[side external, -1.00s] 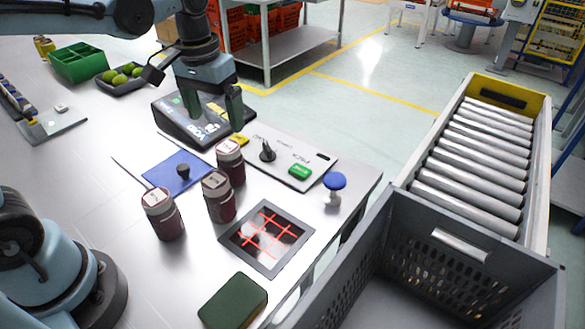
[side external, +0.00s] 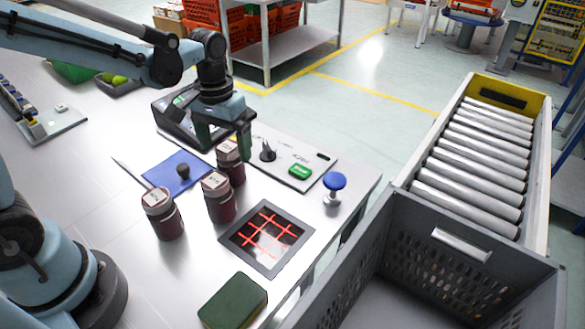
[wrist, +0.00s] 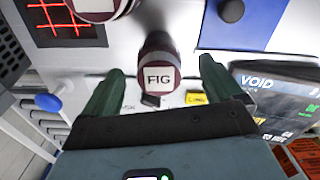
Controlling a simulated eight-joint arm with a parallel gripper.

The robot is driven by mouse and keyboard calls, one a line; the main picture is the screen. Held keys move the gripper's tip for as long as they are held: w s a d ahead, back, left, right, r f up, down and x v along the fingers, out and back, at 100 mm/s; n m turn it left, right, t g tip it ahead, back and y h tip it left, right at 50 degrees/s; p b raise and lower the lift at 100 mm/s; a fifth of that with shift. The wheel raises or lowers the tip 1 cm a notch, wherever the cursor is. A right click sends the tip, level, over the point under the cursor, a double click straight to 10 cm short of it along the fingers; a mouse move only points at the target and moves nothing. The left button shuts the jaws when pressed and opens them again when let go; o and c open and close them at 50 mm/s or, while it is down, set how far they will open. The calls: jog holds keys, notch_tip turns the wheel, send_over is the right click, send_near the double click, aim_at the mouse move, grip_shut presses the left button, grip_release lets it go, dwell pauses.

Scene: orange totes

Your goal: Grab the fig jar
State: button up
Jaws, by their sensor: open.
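The fig jar (wrist: 158,77) is dark red with a white lid label reading FIG; in the wrist view it shows between my fingertips. In the side view it appears to be the rearmost of three jars (side external: 233,172), its lid just below my gripper. My gripper (side external: 224,146) is open and points down over it, one finger to each side. In the wrist view my gripper (wrist: 157,75) has nothing held between its fingers. Whether a finger touches the jar I cannot tell.
Two similar jars stand nearby, the middle one (side external: 219,203) close and the front one (side external: 164,219) further left. A blue board (side external: 165,170), a black VOID device (wrist: 280,90), a panel with a green button (side external: 300,171) and a red-lined plate (side external: 258,250) surround them. A grey crate (side external: 455,245) is at right.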

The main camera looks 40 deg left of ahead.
aim_at(229, 159)
jog(key=shift+w+f, duration=0.2)
jog(key=shift+f, duration=2.05)
jog(key=c, duration=1.4)
